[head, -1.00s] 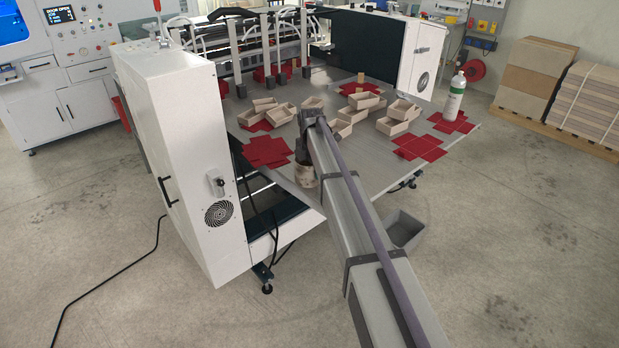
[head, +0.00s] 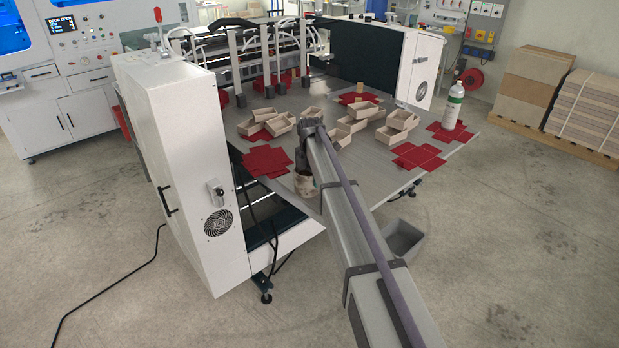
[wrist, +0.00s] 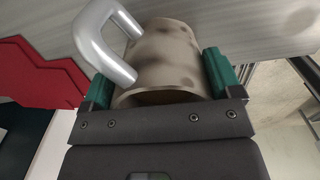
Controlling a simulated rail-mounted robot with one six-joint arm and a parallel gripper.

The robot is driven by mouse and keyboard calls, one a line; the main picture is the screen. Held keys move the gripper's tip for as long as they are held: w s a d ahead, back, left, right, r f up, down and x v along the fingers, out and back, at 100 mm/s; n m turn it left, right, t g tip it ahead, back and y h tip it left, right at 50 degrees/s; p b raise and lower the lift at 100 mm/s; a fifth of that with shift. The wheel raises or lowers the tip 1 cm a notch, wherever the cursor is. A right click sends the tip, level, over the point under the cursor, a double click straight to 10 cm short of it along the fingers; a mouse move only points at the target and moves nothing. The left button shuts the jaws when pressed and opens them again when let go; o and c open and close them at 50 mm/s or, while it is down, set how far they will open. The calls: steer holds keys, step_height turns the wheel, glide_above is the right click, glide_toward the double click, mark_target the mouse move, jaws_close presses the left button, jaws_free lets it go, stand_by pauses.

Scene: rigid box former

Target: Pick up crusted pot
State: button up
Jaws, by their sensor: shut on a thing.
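The crusted pot (wrist: 168,50) is a beige, brown-blotched vessel with a thick grey looped handle (wrist: 104,45) at its left in the wrist view. Its rim faces the camera. My gripper (wrist: 160,78) has a green-padded finger on either side of the pot and is shut on it. In the head view the pot (head: 304,184) shows below the arm's end, by the table's near edge, partly hidden by the arm. I cannot tell whether it touches the table.
The grey table (head: 345,185) carries several open beige boxes (head: 392,135) and red cut blanks (head: 266,161). A white bottle (head: 453,105) stands at its right. A white machine housing (head: 185,165) stands close on the left. A grey bin (head: 403,240) is on the floor below the table.

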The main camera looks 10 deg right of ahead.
steer(key=shift+r, duration=0.1)
step_height(320, 180, up, 10)
steer(key=p, duration=1)
